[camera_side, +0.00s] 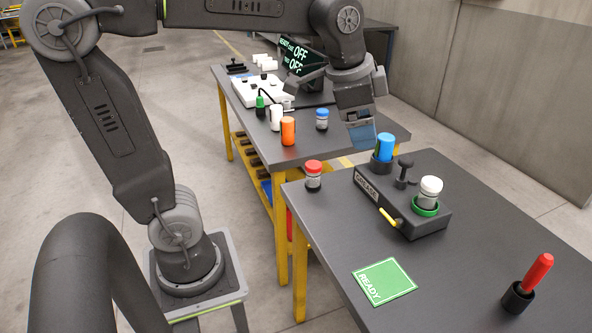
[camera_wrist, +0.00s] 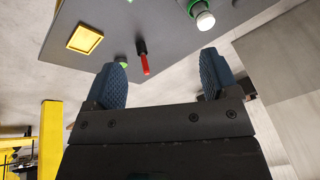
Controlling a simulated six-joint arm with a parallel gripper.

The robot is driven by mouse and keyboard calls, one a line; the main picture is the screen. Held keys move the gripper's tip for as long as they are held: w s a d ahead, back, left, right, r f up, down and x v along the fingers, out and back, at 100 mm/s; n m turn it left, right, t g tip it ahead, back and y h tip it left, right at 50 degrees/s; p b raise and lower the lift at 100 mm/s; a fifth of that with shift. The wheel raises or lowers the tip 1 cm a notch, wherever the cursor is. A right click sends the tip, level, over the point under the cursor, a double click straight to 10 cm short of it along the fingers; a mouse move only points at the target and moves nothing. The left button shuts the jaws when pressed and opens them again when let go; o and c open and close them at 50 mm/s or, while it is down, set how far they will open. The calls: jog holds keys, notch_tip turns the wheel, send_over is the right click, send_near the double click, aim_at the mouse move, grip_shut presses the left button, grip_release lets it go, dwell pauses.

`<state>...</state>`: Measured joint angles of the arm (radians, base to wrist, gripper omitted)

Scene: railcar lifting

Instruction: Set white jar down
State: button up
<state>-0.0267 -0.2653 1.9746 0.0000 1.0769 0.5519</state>
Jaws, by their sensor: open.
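The white jar (camera_side: 430,188), with a white lid, stands upright in a green ring (camera_side: 425,207) on the dark grease box (camera_side: 408,215) in the side view. My gripper (camera_side: 362,133) is above and left of the jar in that view, apart from it, near a blue-capped cylinder (camera_side: 385,147). In the wrist view my gripper (camera_wrist: 165,85) is open, its two blue ribbed fingers wide apart with nothing between them. A white round-ended object (camera_wrist: 204,20) by a green ring shows beyond the right finger; I cannot tell if it is the same jar.
A red-lidded jar (camera_side: 313,176), a green READY pad (camera_side: 383,281) and a red-handled tool (camera_side: 538,272) in a black holder are on the front table. A black knob (camera_side: 404,171) and yellow lever (camera_side: 388,216) stick out from the box. The back table holds orange (camera_side: 288,131) and blue-lidded (camera_side: 322,120) containers.

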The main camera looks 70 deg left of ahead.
jog(key=s+f+n+t, duration=0.1)
jog(key=s+f+n, duration=0.5)
jog(key=s, duration=0.6)
jog(key=shift+d+f+t, duration=0.3)
jog(key=shift+d+f, duration=0.05)
jog(key=shift+d, duration=0.1)
